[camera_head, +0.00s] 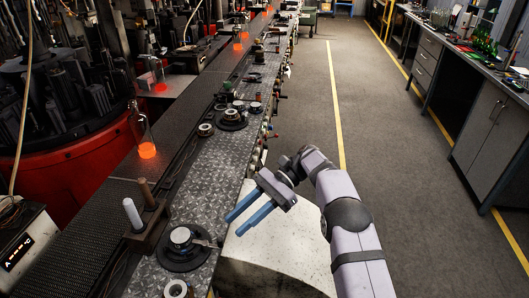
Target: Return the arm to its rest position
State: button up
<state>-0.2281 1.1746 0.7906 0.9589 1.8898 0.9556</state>
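My arm (346,215) comes up from the lower right, its lilac links bent at a dark joint. My gripper (234,225) points down and to the left, with two blue fingers set apart. No object shows between the fingers, so it is open and empty. It is in front of the metal plate walkway and over the pale worn block (275,245); its exact height above them I cannot tell.
A holder (148,222) with a white rod (132,214) and a brown rod (147,193) stands left of the gripper. Round fittings (182,240) lie on the patterned plate (205,190). A glowing bottle (147,148) stands farther left. The grey floor (385,120) at right is clear.

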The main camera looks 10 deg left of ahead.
jog(key=shift+d, duration=0.1)
jog(key=s+d+f+n+t+h, duration=0.2)
jog(key=s+d, duration=0.4)
jog(key=d, duration=0.3)
jog(key=s+d+f+n+t+h, duration=0.2)
jog(key=s+d+n+t+h, duration=0.2)
jog(key=d, duration=0.6)
jog(key=s+d+f+n+t+h, duration=0.2)
jog(key=s+d+t+h, duration=0.1)
jog(key=s+d, duration=0.5)
jog(key=shift+d+n+t, duration=0.4)
jog(key=shift+d, duration=0.7)
